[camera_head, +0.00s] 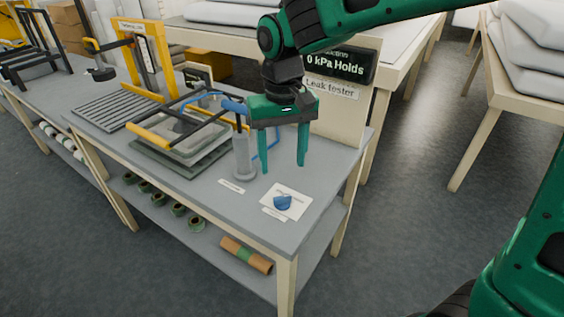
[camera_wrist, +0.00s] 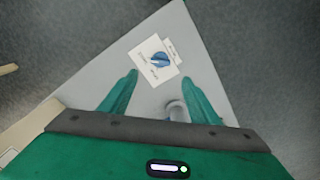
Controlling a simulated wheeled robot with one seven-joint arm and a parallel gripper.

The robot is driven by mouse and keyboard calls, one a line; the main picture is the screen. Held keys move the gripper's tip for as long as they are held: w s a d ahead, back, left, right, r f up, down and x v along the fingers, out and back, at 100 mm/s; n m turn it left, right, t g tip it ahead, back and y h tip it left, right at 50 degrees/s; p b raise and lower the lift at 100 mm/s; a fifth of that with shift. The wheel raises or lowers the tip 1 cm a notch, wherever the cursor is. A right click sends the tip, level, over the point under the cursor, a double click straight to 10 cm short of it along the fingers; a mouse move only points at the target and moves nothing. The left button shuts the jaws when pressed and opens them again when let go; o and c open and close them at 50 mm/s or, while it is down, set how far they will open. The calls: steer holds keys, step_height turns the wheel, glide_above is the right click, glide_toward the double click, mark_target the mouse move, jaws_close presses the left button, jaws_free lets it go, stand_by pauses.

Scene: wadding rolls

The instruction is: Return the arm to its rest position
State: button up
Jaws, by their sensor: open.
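My green gripper (camera_head: 284,165) is open and empty above the near right corner of the grey workbench (camera_head: 205,200). Its two fingers point down, apart from each other. A blue object (camera_head: 282,202) lies on a white card (camera_head: 300,203) on the bench, below and in front of the fingers. In the wrist view my gripper (camera_wrist: 165,88) shows both fingers spread, with the blue object (camera_wrist: 159,60) on the card beyond the tips. Nothing is between the fingers. My arm extends from the upper right of the head view.
A grey cylinder (camera_head: 243,160) stands beside the left finger. A leak tester sign (camera_head: 338,70) stands behind my gripper. A framed press with a tray (camera_head: 185,138) is at left. Rolls lie on the lower shelf. Tables with white stacks (camera_head: 530,45) are at right; open floor (camera_head: 420,160) lies between.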

stand_by(0.3)
steer(key=s+d+m, duration=0.2)
steer(key=s+d, duration=0.1)
steer(key=d, duration=0.9)
steer(key=s+d+m, duration=0.3)
steer(key=d, duration=0.9)
steer(key=s+d+f+m, duration=0.3)
steer(key=s+d, duration=0.8)
steer(key=s, duration=0.4)
steer(key=shift+s+d+m, duration=0.15)
steer(key=shift+d+m, duration=0.15)
steer(key=shift+d, duration=0.05)
steer(key=shift+f, duration=0.1)
steer(key=shift+w+f, duration=0.25)
steer(key=shift+w, duration=0.4)
